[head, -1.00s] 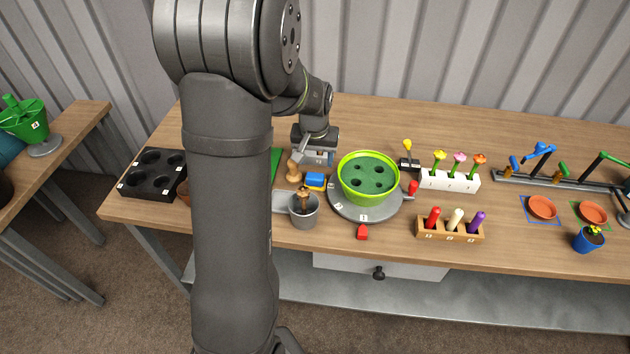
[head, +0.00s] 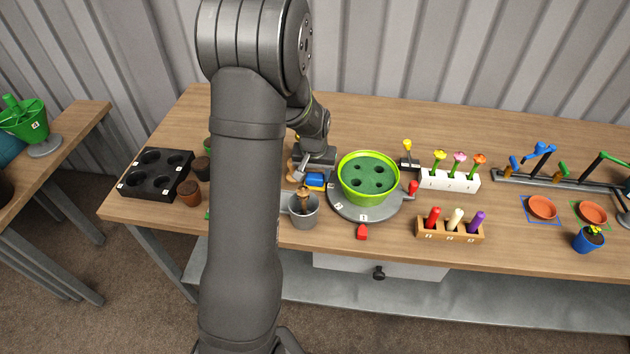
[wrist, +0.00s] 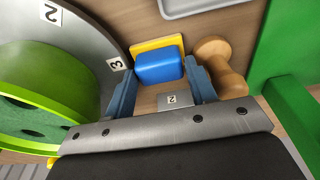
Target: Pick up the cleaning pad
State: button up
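The cleaning pad, a small blue block on a yellow base, lies on the table left of the round grey turntable in the head view (head: 315,180). In the wrist view the pad (wrist: 160,65) shows just beyond and between my two blue-grey fingertips. My gripper (wrist: 162,72) is open, with one finger on either side of the pad's near end. No clear contact shows. In the head view my gripper (head: 302,172) is close above the table by the pad, partly hidden by my wrist.
A wooden knobbed tool (wrist: 222,68) stands close beside the right finger. The grey turntable (wrist: 100,45) with a green bowl (wrist: 45,90) is to the left. A green frame (wrist: 290,100) is at right. A grey cup (head: 303,212) stands in front of the pad.

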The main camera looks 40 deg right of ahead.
aim_at(315, 176)
jog(key=c, duration=0.5)
notch_tip(315, 176, up, 10)
dwell(0.3)
